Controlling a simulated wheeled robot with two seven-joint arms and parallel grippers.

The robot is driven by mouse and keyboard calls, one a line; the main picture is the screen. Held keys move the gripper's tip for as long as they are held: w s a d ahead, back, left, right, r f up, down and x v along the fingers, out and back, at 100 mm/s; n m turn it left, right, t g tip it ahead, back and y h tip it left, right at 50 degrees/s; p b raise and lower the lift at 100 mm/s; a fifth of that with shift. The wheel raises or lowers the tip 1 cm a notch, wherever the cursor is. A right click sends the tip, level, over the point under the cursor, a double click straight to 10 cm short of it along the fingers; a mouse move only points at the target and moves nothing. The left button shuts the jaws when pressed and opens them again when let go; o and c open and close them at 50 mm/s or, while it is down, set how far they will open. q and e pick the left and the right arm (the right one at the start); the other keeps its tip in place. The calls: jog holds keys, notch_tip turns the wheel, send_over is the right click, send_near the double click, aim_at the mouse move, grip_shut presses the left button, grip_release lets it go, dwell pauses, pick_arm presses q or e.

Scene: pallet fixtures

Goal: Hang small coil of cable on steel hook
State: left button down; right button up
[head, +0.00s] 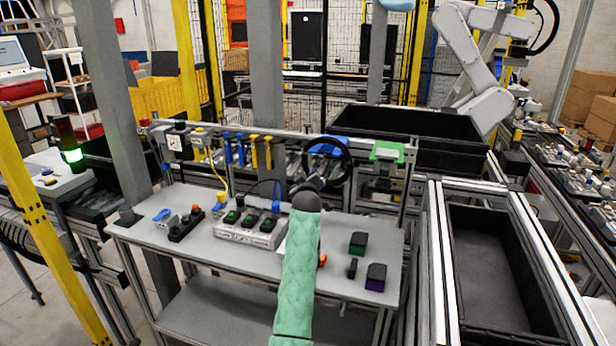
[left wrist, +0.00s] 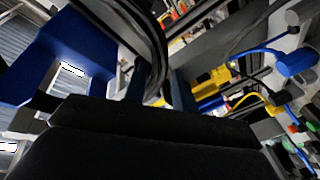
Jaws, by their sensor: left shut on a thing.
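A black ring-shaped coil of cable (head: 351,162) stands upright above the back edge of the grey worktable, in front of the rail. My left gripper (head: 318,183), at the end of a green-sleeved arm, is shut on the coil's lower part. In the left wrist view the coil (left wrist: 157,42) arcs up from between the two fingers of my left gripper (left wrist: 161,85). A blue block (head: 326,144) on the rail shows behind the coil; it is large at the left in the wrist view (left wrist: 65,50). I cannot make out the steel hook. My right gripper is not in view.
The rail holds blue and yellow clips (head: 254,150) and a green block (head: 388,152). A black bin (head: 410,125) stands behind; another frame is at right.

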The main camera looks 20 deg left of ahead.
pick_arm(q)
jog(key=shift+r, duration=0.3)
jog(key=shift+r+p, duration=0.45)
jog(key=shift+r, duration=0.2)
jog(key=shift+r, duration=0.1)
